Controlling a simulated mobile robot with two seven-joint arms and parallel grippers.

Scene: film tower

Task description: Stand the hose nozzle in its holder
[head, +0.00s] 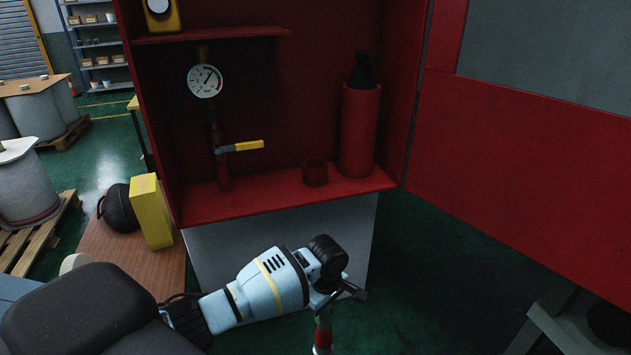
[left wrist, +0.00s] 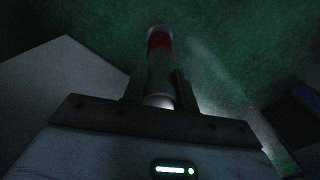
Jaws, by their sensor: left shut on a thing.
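The hose nozzle (head: 322,337), a slim metal piece with a red band, hangs below my left gripper (head: 336,292) in the head view. My left gripper is shut on it, in front of the cabinet and lower than its floor. In the left wrist view the nozzle (left wrist: 160,65) stands out between the two fingers (left wrist: 160,92). The likely holder is a short red cup (head: 315,172) on the cabinet floor, apart from the nozzle. My right gripper is not in view.
The red cabinet (head: 270,202) holds a red extinguisher-like cylinder (head: 360,130) right of the cup. A pipe with a gauge (head: 205,81) and a yellow-handled valve (head: 240,146) stands left. The open red door (head: 520,170) fills the right side. A yellow box (head: 151,212) stands left.

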